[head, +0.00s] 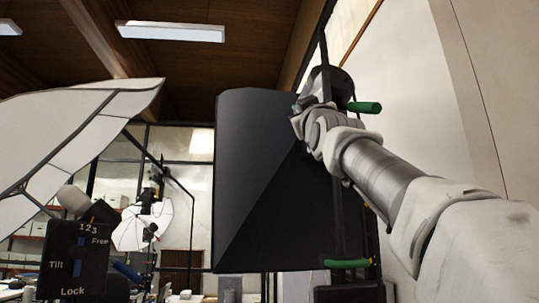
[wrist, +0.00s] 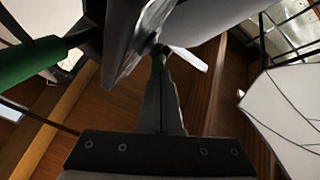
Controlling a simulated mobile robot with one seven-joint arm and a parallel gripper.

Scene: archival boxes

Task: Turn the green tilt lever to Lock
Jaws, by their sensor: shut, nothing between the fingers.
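One green lever (head: 365,107) sticks out to the right beside the top of the dark panel, close to my gripper. A second green lever (head: 347,263) lies level near the panel's lower right corner. I cannot read a Tilt label by either one. My gripper (head: 300,104) is at the panel's upper right edge, its fingers small and partly hidden by my wrist. In the wrist view the fingers (wrist: 162,88) are together and empty.
The large dark panel (head: 255,180) fills the middle. A black plate (head: 75,265) at lower left reads Tilt, Free and Lock and has blue parts. A white umbrella-like shade (head: 90,120) is at upper left. A pale wall (head: 430,120) stands on the right.

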